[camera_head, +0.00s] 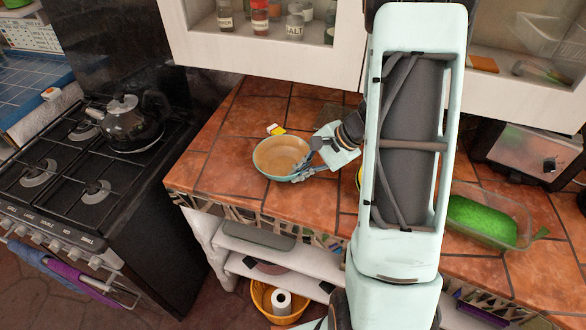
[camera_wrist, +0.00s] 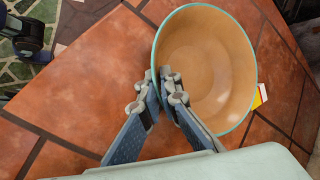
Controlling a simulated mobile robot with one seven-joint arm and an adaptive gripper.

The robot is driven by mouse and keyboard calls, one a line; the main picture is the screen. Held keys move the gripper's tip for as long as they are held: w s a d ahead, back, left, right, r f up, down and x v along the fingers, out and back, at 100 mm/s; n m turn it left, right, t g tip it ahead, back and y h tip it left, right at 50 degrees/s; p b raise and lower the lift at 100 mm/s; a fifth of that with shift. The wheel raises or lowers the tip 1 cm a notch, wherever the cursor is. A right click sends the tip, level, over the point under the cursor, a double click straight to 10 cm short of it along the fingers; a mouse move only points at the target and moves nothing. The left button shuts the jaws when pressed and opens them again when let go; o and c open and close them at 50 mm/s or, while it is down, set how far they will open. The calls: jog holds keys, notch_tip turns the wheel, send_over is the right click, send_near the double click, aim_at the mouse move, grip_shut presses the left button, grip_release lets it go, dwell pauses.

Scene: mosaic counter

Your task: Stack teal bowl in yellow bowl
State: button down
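The teal bowl (camera_head: 282,155) has a teal outside and rim and a tan inside. It is at the left part of the tiled counter, and I cannot tell whether it rests on the tiles or is just above them. It fills the upper middle of the wrist view (camera_wrist: 207,65). My gripper (camera_head: 303,170) is at its right rim; in the wrist view the fingertips (camera_wrist: 168,80) are close together with the rim between them, and look shut on it. Of the yellow bowl, only a yellow sliver (camera_head: 358,178) shows beside my arm; the arm hides the rest.
A small yellow-and-white item (camera_head: 276,130) lies behind the teal bowl. A clear container with green contents (camera_head: 482,222) stands right of my arm. The stove with a black kettle (camera_head: 131,122) is at left. Cabinets hang above the counter. Bare tiles (camera_head: 215,155) lie left of the bowl.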

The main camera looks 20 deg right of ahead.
jog(key=shift+r+p, duration=0.4)
jog(key=shift+r, duration=0.2)
notch_tip(320, 180, up, 2)
jog(key=shift+r+p, duration=0.15)
jog(key=shift+p, duration=0.6)
jog(key=s+a+r+p, duration=0.1)
jog(key=s+r+p, duration=0.1)
jog(key=s+r, duration=0.4)
jog(key=s+r+p, duration=0.2)
jog(key=s+r, duration=0.2)
jog(key=s, duration=0.4)
jog(key=shift+w+a+f+n+g, duration=0.7)
jog(key=shift+w+n+g, duration=0.45)
jog(key=shift+w+n, duration=0.9)
jog(key=shift+w+a+f+n+g, duration=0.65)
jog(key=shift+w+n+g, duration=0.45)
jog(key=shift+w+n, duration=1)
jog(key=shift+w+a+f+n+g, duration=0.5)
jog(key=shift+w+f+n+g, duration=0.5)
jog(key=shift+w+n, duration=1.05)
jog(key=shift+w+r+m, duration=0.1)
jog(key=shift+m, duration=0.2)
